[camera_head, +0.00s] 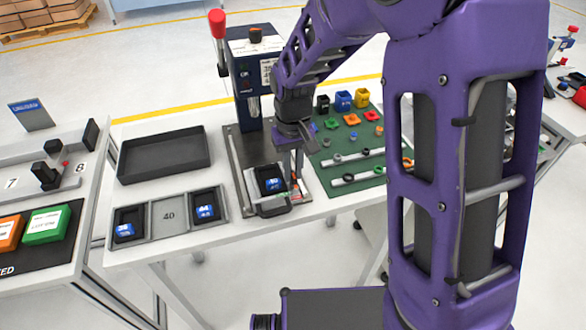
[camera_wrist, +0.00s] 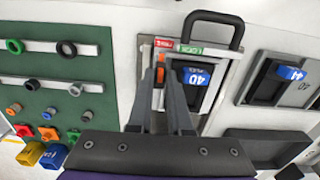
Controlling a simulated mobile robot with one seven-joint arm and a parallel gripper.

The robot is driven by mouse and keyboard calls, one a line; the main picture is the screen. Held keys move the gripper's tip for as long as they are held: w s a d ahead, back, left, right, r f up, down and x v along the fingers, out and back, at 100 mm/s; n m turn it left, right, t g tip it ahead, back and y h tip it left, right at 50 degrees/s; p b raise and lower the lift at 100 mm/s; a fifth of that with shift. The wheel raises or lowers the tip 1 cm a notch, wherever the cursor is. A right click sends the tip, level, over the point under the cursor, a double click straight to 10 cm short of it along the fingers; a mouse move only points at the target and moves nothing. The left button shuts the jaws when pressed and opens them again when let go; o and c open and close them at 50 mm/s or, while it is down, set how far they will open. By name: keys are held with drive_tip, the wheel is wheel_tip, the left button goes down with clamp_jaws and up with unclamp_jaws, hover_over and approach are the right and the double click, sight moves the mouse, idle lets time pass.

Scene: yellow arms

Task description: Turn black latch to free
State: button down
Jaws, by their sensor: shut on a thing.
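My gripper (camera_head: 297,176) points down at the right side of the fixture (camera_head: 266,205) under the press. In the wrist view my gripper (camera_wrist: 162,68) has its fingertips close together beside the block marked 40 (camera_wrist: 195,76). It is shut on the black latch, which the fingers mostly hide. An orange piece (camera_wrist: 159,73) shows between the fingers. A red label (camera_wrist: 163,43) and a green label (camera_wrist: 189,49) lie side by side just beyond the fingertips. The latch's exact angle cannot be told. The block marked 40 also sits in the fixture in the head view (camera_head: 271,183).
A black loop handle (camera_wrist: 212,17) stands at the fixture's front. The press (camera_head: 253,75) rises behind it. A green mat (camera_head: 350,140) with small parts lies to the right. A three-slot tray (camera_head: 168,216) and an empty black tray (camera_head: 165,155) lie to the left.

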sight(293, 174)
drive_tip(key=c, duration=0.8)
unclamp_jaws()
drive_tip(key=shift+c, duration=0.2)
wheel_tip(293, 174, up, 18)
drive_tip(key=p, duration=0.2)
drive_tip(key=shift+f, duration=0.25)
